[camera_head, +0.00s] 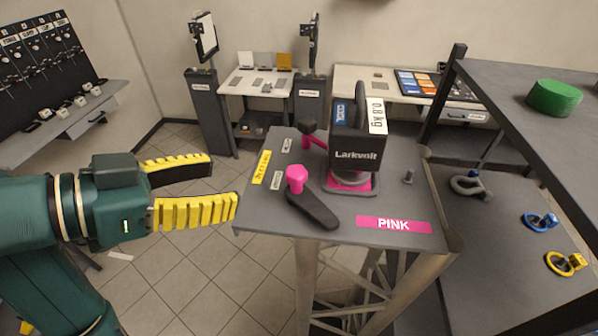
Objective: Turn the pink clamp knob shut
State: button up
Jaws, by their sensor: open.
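A bright pink knob (296,179) stands upright at the end of a dark lever (313,208) on the grey truss-top plate (340,229). The block sits on a pink base (347,186). Which pink part is the clamp knob I cannot tell for certain. My gripper (224,183) is open and empty, left of the plate. Its yellow-padded fingers point right toward the pink knob, with a clear gap between them and it.
A yellow label (262,167) and small white labels lie along the plate's left side; a PINK label (393,225) marks the front. A small metal post (408,177) stands to the right. A dark shelf (520,100) holding a green disc (554,97) overhangs the right side.

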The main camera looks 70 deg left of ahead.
aim_at(293, 173)
jog(key=p+x, duration=0.2)
jog(key=x, duration=1.2)
jog(key=shift+w, duration=0.1)
grip_shut()
